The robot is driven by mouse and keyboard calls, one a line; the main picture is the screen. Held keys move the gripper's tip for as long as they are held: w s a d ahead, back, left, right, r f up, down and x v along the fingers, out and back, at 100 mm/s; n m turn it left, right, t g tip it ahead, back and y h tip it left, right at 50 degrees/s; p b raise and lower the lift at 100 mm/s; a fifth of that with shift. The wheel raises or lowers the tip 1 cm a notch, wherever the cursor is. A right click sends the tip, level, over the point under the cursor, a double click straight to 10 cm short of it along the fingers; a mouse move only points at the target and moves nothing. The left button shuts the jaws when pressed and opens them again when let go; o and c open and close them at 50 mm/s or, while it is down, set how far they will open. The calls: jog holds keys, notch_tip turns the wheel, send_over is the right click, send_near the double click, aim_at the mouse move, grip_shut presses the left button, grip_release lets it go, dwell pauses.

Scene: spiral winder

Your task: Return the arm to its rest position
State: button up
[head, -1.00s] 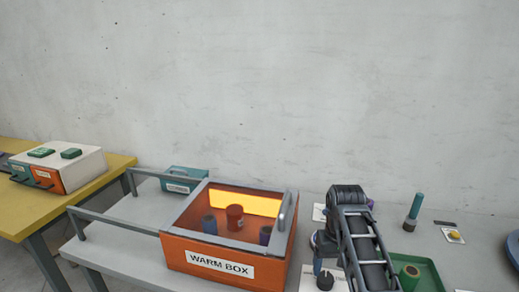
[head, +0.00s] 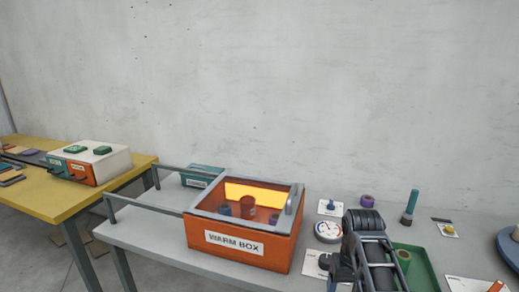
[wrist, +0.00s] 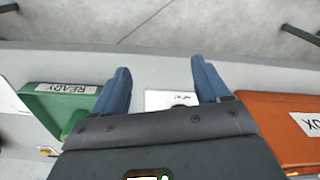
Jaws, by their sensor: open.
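My gripper (wrist: 164,85) shows in the wrist view with its two blue fingers spread apart and nothing between them. Below it lie the bench top and a white card (wrist: 165,98), partly covered by the gripper body. My arm (head: 370,250) shows at the lower right of the head view, its dark links folded over the front of the bench. I cannot make out the fingers in the head view.
The orange warm box (head: 240,251) stands left of my arm; it also shows in the wrist view (wrist: 275,120). A green tray (head: 432,280) lies right of my arm, also in the wrist view (wrist: 48,105). A gauge (head: 327,230) and a teal-topped post (head: 409,207) stand behind.

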jog(key=s+d+f+t+h, duration=0.1)
jog(key=s+d+f+t, duration=0.15)
jog(key=s+f, duration=0.5)
jog(key=s+d+f+t, duration=0.25)
jog(key=s+f, duration=0.35)
jog(key=s, duration=0.3)
jog(key=s+t, duration=0.2)
jog(key=s, duration=0.7)
jog(key=s+a+r+n+t, duration=0.1)
jog(key=s+a+r+t, duration=0.25)
jog(key=s+r, duration=1)
jog(key=s+a+r+t, duration=0.1)
jog(key=s+r+t, duration=0.1)
jog(key=s+r, duration=0.3)
jog(key=s+a+r+t+y, duration=0.1)
jog(key=s+r, duration=0.4)
jog(key=r, duration=0.5)
jog(key=shift+s+r+t, duration=0.15)
jog(key=shift+r+t, duration=0.1)
jog(key=shift+t, duration=0.4)
